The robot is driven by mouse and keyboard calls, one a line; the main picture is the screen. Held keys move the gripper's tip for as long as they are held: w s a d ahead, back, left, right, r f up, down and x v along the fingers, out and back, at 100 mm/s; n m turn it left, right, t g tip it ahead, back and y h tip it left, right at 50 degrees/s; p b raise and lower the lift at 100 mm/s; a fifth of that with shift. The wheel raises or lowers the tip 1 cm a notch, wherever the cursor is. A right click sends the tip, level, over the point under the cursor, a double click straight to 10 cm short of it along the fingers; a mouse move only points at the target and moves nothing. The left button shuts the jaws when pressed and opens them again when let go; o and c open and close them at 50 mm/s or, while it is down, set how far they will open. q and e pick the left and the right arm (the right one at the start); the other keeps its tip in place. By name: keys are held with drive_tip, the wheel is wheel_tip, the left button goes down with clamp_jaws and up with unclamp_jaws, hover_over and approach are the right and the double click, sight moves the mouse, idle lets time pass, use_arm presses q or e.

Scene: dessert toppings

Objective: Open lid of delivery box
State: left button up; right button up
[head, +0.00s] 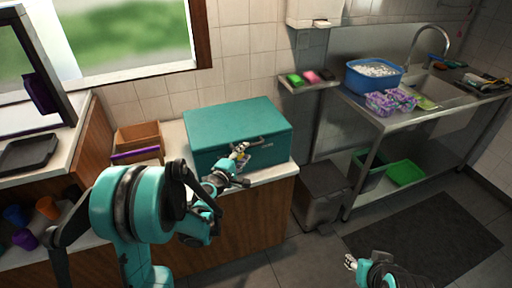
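The delivery box (222,122) is teal and stands on the counter below the window. Its lid appears closed, with the top lying flat. A dark handle or latch shows on its front face. My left gripper (240,153) is at the front of the box, close to that dark handle. Whether it touches or grips the handle is too small to tell. My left arm hides the lower front left part of the box. My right gripper (350,262) is at the bottom right, above the floor and away from the box. Its finger opening is too small to read.
A wooden bin (139,140) stands left of the box on the counter (172,135). A blue tub (374,77) and purple packages (390,102) stand on the steel sink table at right. A dark bin (322,195) stands on the floor right of the counter.

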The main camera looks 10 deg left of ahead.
sight(251, 145)
use_arm(q)
drive_tip(key=b+x, duration=0.1)
drive_tip(key=x, duration=0.5)
clamp_jaws()
